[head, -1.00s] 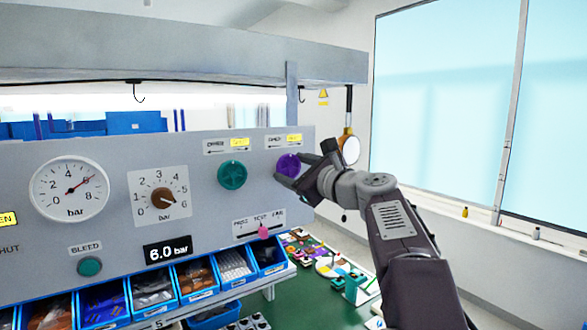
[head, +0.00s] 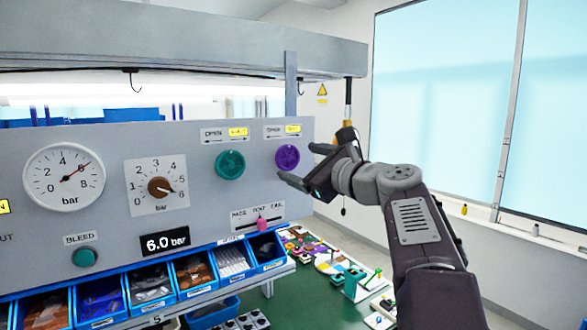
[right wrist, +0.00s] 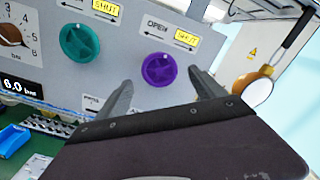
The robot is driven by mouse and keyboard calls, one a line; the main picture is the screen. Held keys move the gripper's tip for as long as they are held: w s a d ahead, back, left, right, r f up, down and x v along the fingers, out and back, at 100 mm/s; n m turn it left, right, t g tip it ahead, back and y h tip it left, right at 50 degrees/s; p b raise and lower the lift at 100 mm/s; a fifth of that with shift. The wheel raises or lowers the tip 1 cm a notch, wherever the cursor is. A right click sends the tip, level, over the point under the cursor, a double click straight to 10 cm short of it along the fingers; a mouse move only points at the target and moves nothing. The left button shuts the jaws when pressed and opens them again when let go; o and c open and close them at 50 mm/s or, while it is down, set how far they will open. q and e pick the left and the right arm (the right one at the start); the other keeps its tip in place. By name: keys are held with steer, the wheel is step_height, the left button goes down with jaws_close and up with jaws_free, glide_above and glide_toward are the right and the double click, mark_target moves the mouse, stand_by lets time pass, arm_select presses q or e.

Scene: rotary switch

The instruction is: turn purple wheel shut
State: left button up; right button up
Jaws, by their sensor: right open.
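The purple wheel (head: 287,158) is at the right end of the grey panel (head: 110,222), under a label with OPEN and a yellow SHUT tag (head: 293,129). It also shows in the right wrist view (right wrist: 159,69), fully clear, with a small pale mark near its top. My right gripper (head: 298,164) is open and empty in front of the panel, just right of the wheel. In the right wrist view its two fingers (right wrist: 162,84) stand apart below and to either side of the wheel, not touching it. My left gripper is not in view.
A green wheel (head: 230,164) is left of the purple one. A pink slider (head: 263,224) is below them. A dial knob (head: 160,187), a gauge (head: 64,176) and a 6.0 bar display (head: 165,242) are farther left. Blue bins (head: 150,290) line the bench below.

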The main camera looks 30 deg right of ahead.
steer(key=s+b, duration=0.1)
steer(key=s, duration=0.4)
steer(key=shift+d, duration=0.15)
